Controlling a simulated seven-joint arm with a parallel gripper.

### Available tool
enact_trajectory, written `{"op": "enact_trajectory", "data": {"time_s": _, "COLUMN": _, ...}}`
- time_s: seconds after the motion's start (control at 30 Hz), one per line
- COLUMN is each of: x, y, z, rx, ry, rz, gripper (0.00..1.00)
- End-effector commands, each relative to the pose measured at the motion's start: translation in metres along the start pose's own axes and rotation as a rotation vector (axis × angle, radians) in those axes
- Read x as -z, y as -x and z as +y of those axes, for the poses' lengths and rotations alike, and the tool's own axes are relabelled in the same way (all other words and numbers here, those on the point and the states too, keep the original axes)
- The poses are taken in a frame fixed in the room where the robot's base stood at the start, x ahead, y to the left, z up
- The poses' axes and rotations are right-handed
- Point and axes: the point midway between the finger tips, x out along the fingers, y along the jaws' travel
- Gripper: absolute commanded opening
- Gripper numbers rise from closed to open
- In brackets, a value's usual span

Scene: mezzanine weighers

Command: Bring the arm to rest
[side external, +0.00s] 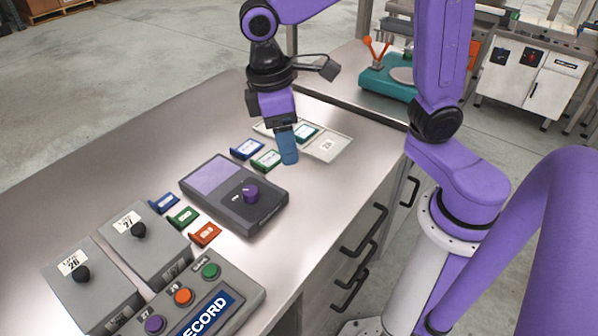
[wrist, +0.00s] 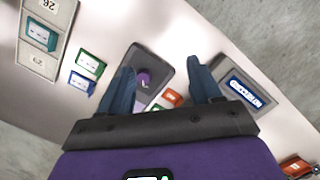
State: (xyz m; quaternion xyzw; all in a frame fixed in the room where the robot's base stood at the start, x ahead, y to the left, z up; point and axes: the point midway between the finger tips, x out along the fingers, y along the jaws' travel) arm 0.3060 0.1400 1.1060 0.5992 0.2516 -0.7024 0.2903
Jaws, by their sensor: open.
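My purple arm holds my gripper (side external: 287,150) above the grey worktop (side external: 330,222), fingers pointing down. In the wrist view my gripper (wrist: 162,66) has its two blue fingers spread wide with nothing between them. In the side view one finger hides the other. The fingers are between the grey device with a purple knob (side external: 250,194) and the pale flat tray (side external: 335,143). The tray carries a teal-edged card (side external: 306,133) and number labels; it also shows in the wrist view (wrist: 37,61).
Blue (side external: 247,149) and green (side external: 266,160) card holders lie near the gripper. Blue, green and red holders (side external: 205,234) lie left of the device. Two grey knobbed boxes (side external: 148,243) and a RECORD button panel (side external: 245,287) occupy the front. The worktop's far left is bare.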

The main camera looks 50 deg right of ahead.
Motion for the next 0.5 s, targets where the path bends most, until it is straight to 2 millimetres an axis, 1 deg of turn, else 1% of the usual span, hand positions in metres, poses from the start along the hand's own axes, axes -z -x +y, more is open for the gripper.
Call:
{"op": "enact_trajectory", "data": {"time_s": 0.03, "x": -0.016, "y": -0.003, "z": -0.005, "rx": -0.004, "ry": 0.029, "rz": 0.018, "gripper": 0.64}}
{"op": "enact_trajectory", "data": {"time_s": 0.3, "x": -0.092, "y": -0.030, "z": -0.027, "rx": -0.020, "ry": 0.180, "rz": 0.110, "gripper": 0.64}}
{"op": "enact_trajectory", "data": {"time_s": 0.4, "x": -0.117, "y": -0.041, "z": -0.033, "rx": -0.022, "ry": 0.230, "rz": 0.139, "gripper": 0.64}}
{"op": "enact_trajectory", "data": {"time_s": 0.5, "x": -0.136, "y": -0.050, "z": -0.036, "rx": -0.023, "ry": 0.269, "rz": 0.163, "gripper": 0.64}}
